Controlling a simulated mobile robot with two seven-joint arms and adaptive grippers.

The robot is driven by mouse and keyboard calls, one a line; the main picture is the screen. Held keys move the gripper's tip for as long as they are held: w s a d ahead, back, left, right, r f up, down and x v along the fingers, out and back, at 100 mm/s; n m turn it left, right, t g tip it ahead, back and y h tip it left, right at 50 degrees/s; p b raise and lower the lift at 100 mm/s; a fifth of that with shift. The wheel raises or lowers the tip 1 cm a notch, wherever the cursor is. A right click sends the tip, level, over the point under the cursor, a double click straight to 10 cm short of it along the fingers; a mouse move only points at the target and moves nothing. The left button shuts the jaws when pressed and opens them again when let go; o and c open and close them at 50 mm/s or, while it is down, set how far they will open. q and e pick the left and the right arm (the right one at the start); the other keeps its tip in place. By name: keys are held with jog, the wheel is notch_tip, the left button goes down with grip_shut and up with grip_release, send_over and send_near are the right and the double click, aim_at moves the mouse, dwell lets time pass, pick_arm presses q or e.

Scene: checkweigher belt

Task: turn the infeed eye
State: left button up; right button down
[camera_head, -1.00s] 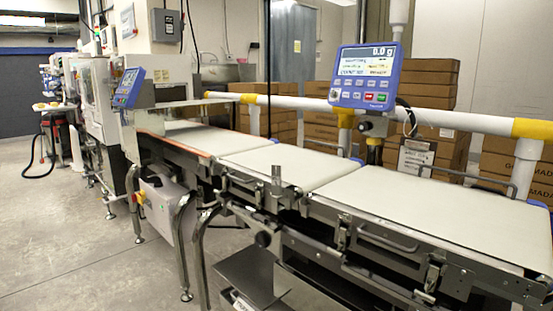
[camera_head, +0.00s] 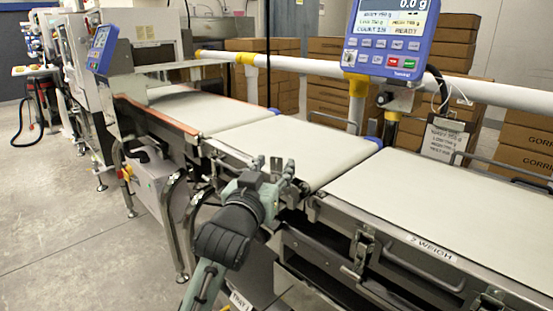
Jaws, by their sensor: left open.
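My left gripper (camera_head: 274,167) reaches in from the bottom, open, with its fingertips at the near edge of the middle belt (camera_head: 290,148). A small grey upright piece (camera_head: 276,166), which looks like the infeed eye on its bracket, shows between the fingers. I cannot tell whether the fingers touch it. The gripper hides its lower part and mount. My right gripper is not in view.
The wide weigh belt (camera_head: 440,205) lies to the right and the infeed belt (camera_head: 185,108) to the left, both bare. A blue display (camera_head: 390,38) stands behind on a white rail (camera_head: 310,66). Stacked cartons (camera_head: 335,95) are behind. Steel frame and latches (camera_head: 360,250) lie below the belt edge.

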pick_arm(q)
jog(key=shift+x, duration=1.4)
grip_shut()
